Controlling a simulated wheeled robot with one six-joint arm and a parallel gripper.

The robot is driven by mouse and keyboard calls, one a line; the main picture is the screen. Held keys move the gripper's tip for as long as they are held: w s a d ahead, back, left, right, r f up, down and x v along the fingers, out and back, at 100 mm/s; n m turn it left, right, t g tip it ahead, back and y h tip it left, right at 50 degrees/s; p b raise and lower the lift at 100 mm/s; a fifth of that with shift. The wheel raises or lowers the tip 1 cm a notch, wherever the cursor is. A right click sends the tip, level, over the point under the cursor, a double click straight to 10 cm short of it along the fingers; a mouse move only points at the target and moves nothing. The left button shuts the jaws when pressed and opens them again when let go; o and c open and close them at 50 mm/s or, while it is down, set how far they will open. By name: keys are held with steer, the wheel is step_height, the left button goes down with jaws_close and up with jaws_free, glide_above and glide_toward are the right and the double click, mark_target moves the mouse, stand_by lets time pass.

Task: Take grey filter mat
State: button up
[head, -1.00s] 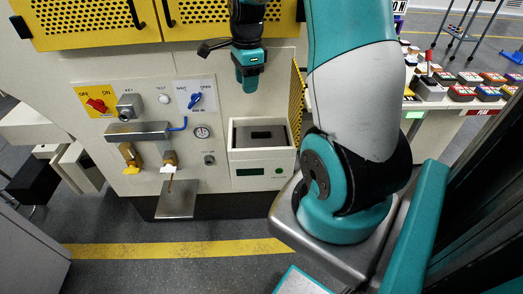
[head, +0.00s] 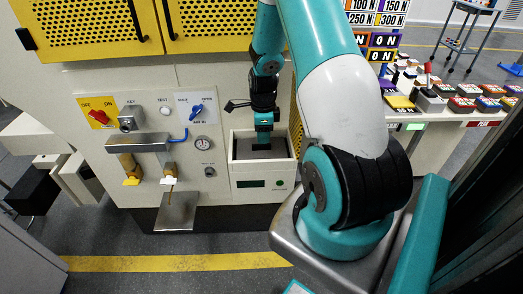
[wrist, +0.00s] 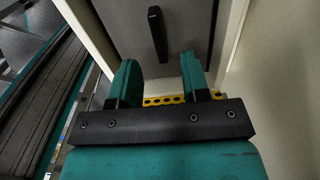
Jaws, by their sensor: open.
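The grey filter mat (head: 246,154) appears to be the flat grey piece inside the white open-topped box (head: 233,170) on the machine front. In the wrist view, the grey mat (wrist: 185,25) bears a narrow black grip bar (wrist: 157,35). My gripper (head: 263,143) is over the box, pointing down and hiding part of the mat. In the wrist view, my gripper (wrist: 160,62) is open, with its two teal fingers apart and nothing between them. The black bar shows just beyond the fingertips, roughly between them. I cannot tell whether the fingers touch the mat.
The box walls stand close around the mat. To the left is a control panel with a red switch (head: 98,117), a blue switch (head: 196,112) and a metal handle (head: 137,141). A metal tray (head: 176,213) juts out below. Yellow perforated doors (head: 95,25) hang above.

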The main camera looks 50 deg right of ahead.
mark_target(262, 148)
step_height(262, 148, down, 5)
steer(key=shift+r+p, duration=0.1)
steer(key=shift+p, duration=0.25)
jaws_close()
steer(key=shift+r, duration=0.15)
